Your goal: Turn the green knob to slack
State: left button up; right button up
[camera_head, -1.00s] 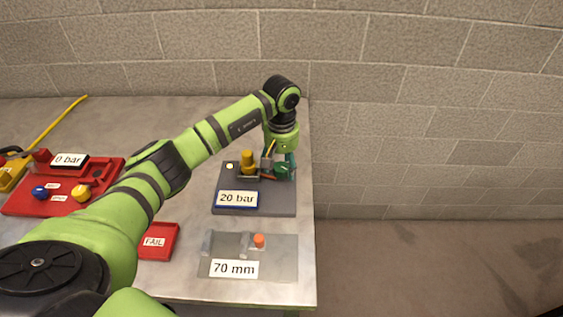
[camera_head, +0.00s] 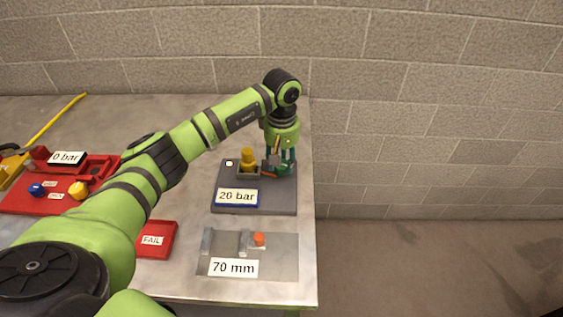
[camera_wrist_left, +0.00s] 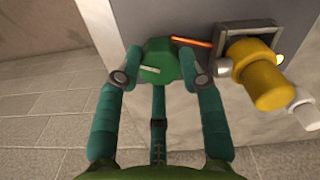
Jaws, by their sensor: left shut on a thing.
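The green knob (camera_wrist_left: 158,62) shows in the left wrist view, a faceted knob with a pale pointer mark, near the edge of the grey plate. My left gripper (camera_wrist_left: 160,78) is shut on it, with teal fingers on either side of it. In the head view my left gripper (camera_head: 280,163) points down at the back right of the grey plate (camera_head: 270,204), and its fingers hide most of the knob. An orange-red strip (camera_wrist_left: 192,42) lies next to the knob. My right gripper is not in view.
A yellow fitting (camera_wrist_left: 265,78) stands close beside the knob. A "20 bar" sign (camera_head: 237,197) is on the plate's front. A clear "70 mm" fixture (camera_head: 280,262), a red FAIL tray (camera_head: 160,245) and a red panel (camera_head: 20,201) share the table. The table's right edge is close.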

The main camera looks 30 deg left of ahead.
pick_arm(q)
jog(key=n+b, duration=0.1)
jog(key=n, duration=0.1)
jog(key=f+n+b, duration=0.1)
jog(key=n+b, duration=0.1)
jog(key=n, duration=0.1)
jog(key=shift+s+d+n, duration=0.2)
jog(key=shift+n, duration=0.1)
jog(key=n+b, duration=0.2)
jog(key=n, duration=0.3)
jog(key=shift+r, duration=0.15)
jog(key=n+b, duration=0.1)
jog(key=n, duration=0.5)
jog(key=shift+w+r+n, duration=0.1)
jog(key=shift+w+n, duration=0.05)
jog(key=shift+n, duration=0.15)
jog(key=n, duration=0.4)
jog(key=shift+w+r+n+b, duration=0.1)
jog(key=shift+n+b, duration=0.2)
jog(key=shift+n, duration=0.1)
jog(key=shift+r, duration=0.1)
jog(key=o, duration=1.1)
jog(key=shift+o, duration=0.2)
jog(key=shift+w, duration=0.25)
